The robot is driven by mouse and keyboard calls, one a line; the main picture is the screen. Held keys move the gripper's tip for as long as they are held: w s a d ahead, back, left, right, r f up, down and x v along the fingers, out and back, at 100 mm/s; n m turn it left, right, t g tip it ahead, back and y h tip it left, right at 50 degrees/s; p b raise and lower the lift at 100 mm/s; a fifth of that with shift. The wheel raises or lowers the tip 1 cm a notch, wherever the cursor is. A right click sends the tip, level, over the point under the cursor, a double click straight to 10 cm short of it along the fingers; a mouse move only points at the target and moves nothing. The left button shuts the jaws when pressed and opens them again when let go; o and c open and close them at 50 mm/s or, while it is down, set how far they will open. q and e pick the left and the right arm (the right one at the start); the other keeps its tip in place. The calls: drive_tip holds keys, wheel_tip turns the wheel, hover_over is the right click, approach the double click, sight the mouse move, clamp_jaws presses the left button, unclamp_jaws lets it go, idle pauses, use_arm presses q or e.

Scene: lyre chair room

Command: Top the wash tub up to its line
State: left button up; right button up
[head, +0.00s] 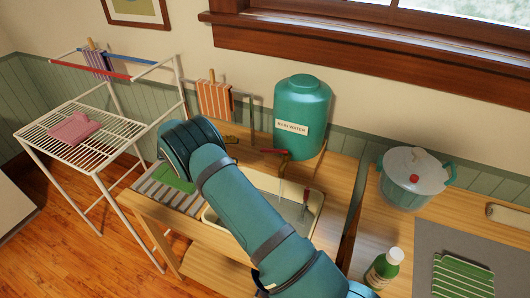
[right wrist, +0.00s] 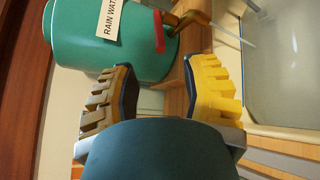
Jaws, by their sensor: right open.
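The wash tub (head: 262,183) is sunk in the wooden counter, partly hidden behind my right arm in the head view; water shows inside. The green rain water barrel (head: 300,105) stands behind it. Its red tap lever (head: 272,153) also shows in the right wrist view (right wrist: 159,31), beside the brass spout (right wrist: 190,18). A thin pale streak, like running water (right wrist: 232,33), leaves the spout toward the tub. My right gripper (right wrist: 165,95) is open and empty, its yellow-padded fingers apart, near the barrel and short of the lever. My left gripper is out of view.
A drying rack (head: 90,150) with a pink cloth stands at left. A striped towel (head: 214,100) hangs behind the counter. At right are a lidded pot (head: 412,178), a green bottle (head: 384,268) and a folded green cloth (head: 462,278).

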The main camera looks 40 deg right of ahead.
sight(268, 151)
drive_tip(key=x, duration=1.3)
drive_tip(key=shift+d, duration=0.35)
